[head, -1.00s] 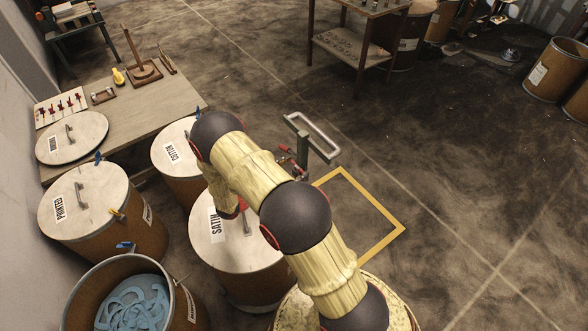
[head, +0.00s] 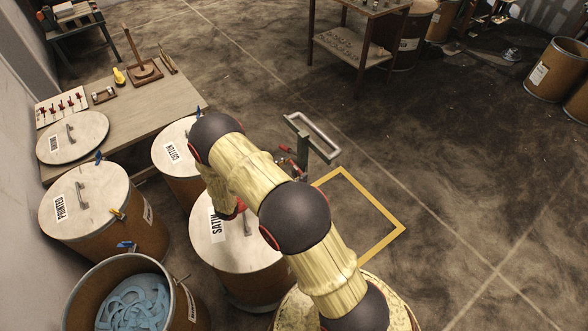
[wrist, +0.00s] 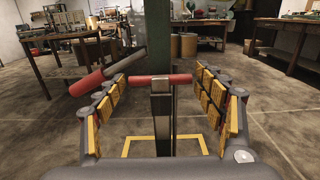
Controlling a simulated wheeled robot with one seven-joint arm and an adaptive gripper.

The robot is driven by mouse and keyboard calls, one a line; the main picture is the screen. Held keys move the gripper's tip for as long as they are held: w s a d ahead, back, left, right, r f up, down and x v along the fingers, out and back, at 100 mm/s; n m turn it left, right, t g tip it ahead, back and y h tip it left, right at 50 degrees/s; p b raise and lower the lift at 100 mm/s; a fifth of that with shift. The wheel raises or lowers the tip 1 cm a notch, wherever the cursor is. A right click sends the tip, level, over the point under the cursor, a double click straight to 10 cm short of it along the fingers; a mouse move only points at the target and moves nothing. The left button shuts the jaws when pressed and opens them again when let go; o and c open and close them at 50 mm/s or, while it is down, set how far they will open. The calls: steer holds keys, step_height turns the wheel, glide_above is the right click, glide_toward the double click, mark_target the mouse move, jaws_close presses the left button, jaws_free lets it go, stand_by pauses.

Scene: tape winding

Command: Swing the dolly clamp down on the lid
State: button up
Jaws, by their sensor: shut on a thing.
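The satin drum's pale round lid (head: 225,254) lies on its brown drum in the head view, with a label at its left. My arm covers part of the lid.
The cotton drum (head: 181,180) and printed drum (head: 139,239) stand left of the satin drum. An open drum of blue material (head: 185,298) is at front left. A yellow floor outline (head: 388,203) and bare floor lie to the right. A workbench (head: 178,98) is behind.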

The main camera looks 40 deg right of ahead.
steer(key=shift+a+f, duration=0.25)
steer(key=shift+a, duration=0.45)
steer(key=shift+a+f, duration=0.25)
steer(key=shift+a, duration=0.4)
steer(key=shift+a+f, duration=0.65)
steer(key=shift+a, duration=0.15)
